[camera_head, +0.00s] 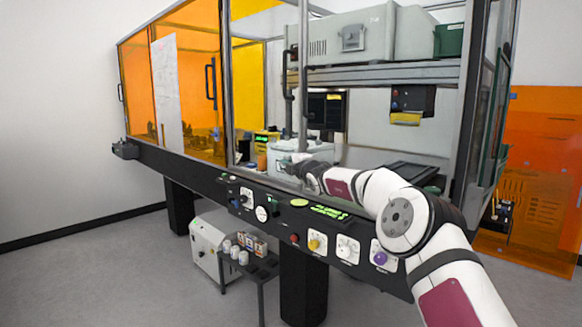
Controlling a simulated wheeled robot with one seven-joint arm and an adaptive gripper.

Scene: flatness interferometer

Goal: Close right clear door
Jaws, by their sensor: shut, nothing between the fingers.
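The bench enclosure has a clear panel (258,85) in the middle of its front, with a dark vertical handle (289,75) beside a grey upright (303,70). Another clear framed panel (490,110) stands at the right end, angled to the view, with a dark upright bar on it. I cannot tell for certain which one is the right clear door. The front between the grey upright and the right end looks open. My gripper (291,160) is small at the arm's far end, shut and empty, low near the foot of the grey upright. Whether it touches anything is unclear.
A black front rail (180,162) carries knobs and a green display. Inside, a grey instrument (355,38) sits on a shelf above a pale box (283,150). Orange panels (136,90) close the left side.

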